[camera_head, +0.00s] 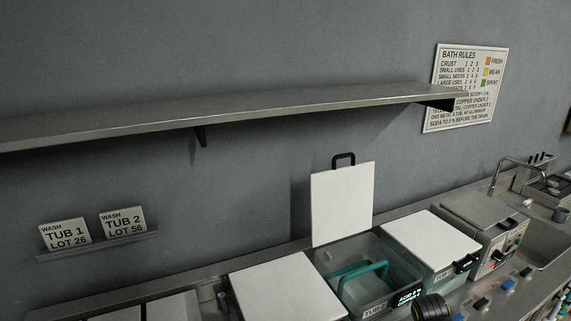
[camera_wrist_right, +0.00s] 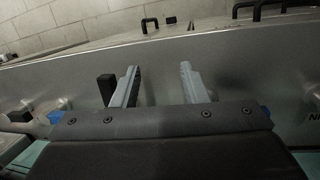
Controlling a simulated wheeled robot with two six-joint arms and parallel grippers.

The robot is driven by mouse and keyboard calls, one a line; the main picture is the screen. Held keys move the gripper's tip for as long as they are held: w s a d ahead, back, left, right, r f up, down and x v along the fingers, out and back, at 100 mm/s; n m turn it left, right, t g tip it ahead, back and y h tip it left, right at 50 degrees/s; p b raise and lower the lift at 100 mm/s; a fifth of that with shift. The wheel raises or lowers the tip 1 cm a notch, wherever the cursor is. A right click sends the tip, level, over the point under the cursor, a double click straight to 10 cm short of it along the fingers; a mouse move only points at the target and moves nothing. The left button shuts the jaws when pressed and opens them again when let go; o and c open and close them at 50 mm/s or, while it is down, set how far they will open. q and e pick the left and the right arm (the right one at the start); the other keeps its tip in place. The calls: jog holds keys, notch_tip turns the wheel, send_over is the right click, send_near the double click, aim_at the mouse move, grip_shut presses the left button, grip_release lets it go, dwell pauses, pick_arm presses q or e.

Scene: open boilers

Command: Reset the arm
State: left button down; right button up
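My right gripper (camera_wrist_right: 160,84) shows in the right wrist view with its two grey fingers spread apart. Nothing is between the fingers. A metal panel or counter front lies beyond them, and a small black block (camera_wrist_right: 105,88) appears just left of the left finger; whether they touch I cannot tell. In the head view, a dark ribbed part at the bottom edge seems to be my right arm, but its gripper does not show there. My left gripper is in neither view.
An open clear tub (camera_head: 385,267) holding a teal frame (camera_head: 362,274) has its white lid (camera_head: 342,205) raised against the wall. Closed white-lidded tubs (camera_head: 430,238) flank it. A long shelf (camera_head: 250,104) spans above. A sink (camera_head: 545,238) lies right.

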jog(key=s+a+f+t, duration=0.1)
jog(key=s+a+f, duration=0.15)
jog(key=s, duration=0.65)
jog(key=s+a+r+m+t, duration=0.25)
jog(key=s+r, duration=0.25)
jog(key=s, duration=0.4)
jog(key=s+a+r+m+t, duration=0.1)
jog(key=s+a+r, duration=0.3)
jog(key=s, duration=0.5)
notch_tip(320, 180, down, 32)
jog(key=d+g+y+b, duration=0.1)
jog(key=d+b, duration=0.2)
jog(key=b, duration=0.5)
jog(key=s+f+b, duration=0.3)
jog(key=s+f, duration=0.4)
jog(key=f, duration=0.4)
jog(key=s+a+f+g+b, duration=0.1)
jog(key=s+f+b, duration=0.2)
jog(key=s+f, duration=0.5)
notch_tip(320, 180, down, 3)
jog(key=shift+s+a+r+y, duration=0.1)
jog(key=shift+s+a+y, duration=0.1)
jog(key=shift+a+y, duration=0.1)
